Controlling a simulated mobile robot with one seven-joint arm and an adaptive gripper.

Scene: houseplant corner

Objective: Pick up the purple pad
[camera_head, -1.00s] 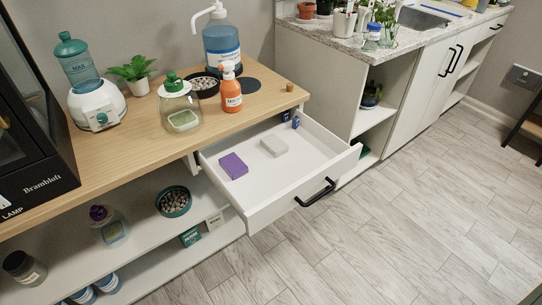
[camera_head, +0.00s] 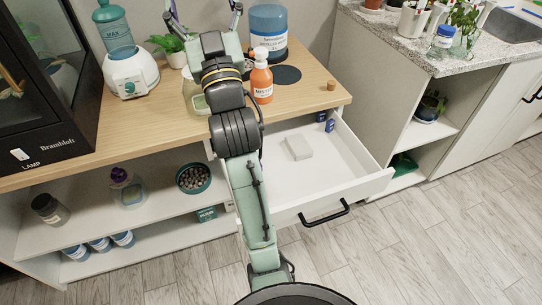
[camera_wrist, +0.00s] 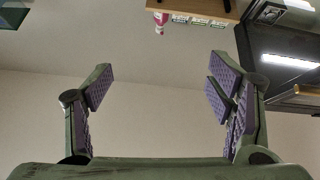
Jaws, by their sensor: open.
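The purple pad is not visible now; the part of the open white drawer (camera_head: 337,165) where it lay is behind my arm in the head view. A pale grey block (camera_head: 298,147) lies in the drawer. My gripper (camera_head: 203,10) is raised at the top of the head view, above the wooden counter and well away from the drawer. In the wrist view, my gripper (camera_wrist: 160,88) has its two fingers spread wide with nothing between them. Their inner faces are purple.
On the counter (camera_head: 150,125) stand an orange bottle (camera_head: 262,82), a large blue bottle (camera_head: 268,28) and a white device (camera_head: 130,75). The drawer's black handle (camera_head: 325,213) juts forward. Small blue items (camera_head: 329,125) sit at the drawer's back. The floor at right is clear.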

